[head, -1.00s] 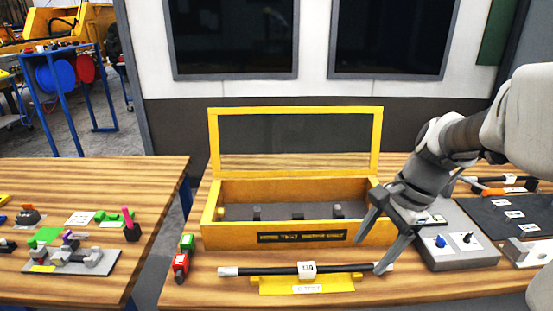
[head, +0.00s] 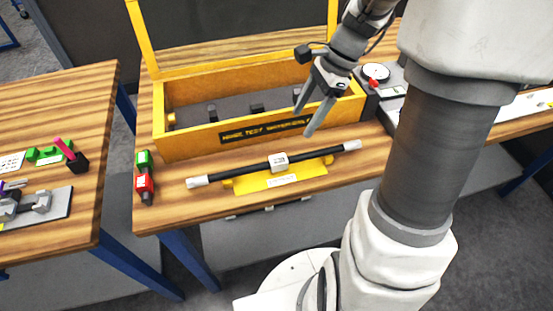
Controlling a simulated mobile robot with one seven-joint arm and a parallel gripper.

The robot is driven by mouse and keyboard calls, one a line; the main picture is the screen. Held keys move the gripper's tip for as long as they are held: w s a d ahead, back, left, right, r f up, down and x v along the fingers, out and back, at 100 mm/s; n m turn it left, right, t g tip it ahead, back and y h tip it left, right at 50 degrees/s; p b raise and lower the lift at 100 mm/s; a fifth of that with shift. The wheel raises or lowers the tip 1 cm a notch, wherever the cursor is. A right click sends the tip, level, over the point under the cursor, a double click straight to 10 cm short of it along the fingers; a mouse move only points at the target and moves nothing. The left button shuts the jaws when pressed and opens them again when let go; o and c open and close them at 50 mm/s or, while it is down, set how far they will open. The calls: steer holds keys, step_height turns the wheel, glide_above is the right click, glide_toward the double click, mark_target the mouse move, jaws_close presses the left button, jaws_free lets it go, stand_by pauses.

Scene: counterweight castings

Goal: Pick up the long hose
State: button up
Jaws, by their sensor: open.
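The long hose (head: 239,170) is a black rod-like tube with pale end fittings and a white tag near its middle. It lies across a yellow holder (head: 283,184) at the front of the wooden table, slanting up to the right. My gripper (head: 306,116) is open and empty. Its fingers point down over the front wall of the yellow box, seen behind and above the right half of the hose. They look apart from the hose.
An open yellow box (head: 188,144) with a raised lid stands behind the hose. Red and green items (head: 145,178) lie left of it. A grey device with a dial (head: 376,73) stands to the right. A second table (head: 80,120) is at left, across a gap.

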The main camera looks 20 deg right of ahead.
mark_target(278, 159)
steer(key=b+x, duration=0.1)
steer(key=x, duration=1.2)
steer(key=shift+w+a+f, duration=0.15)
steer(key=shift+f, duration=0.05)
jaws_close()
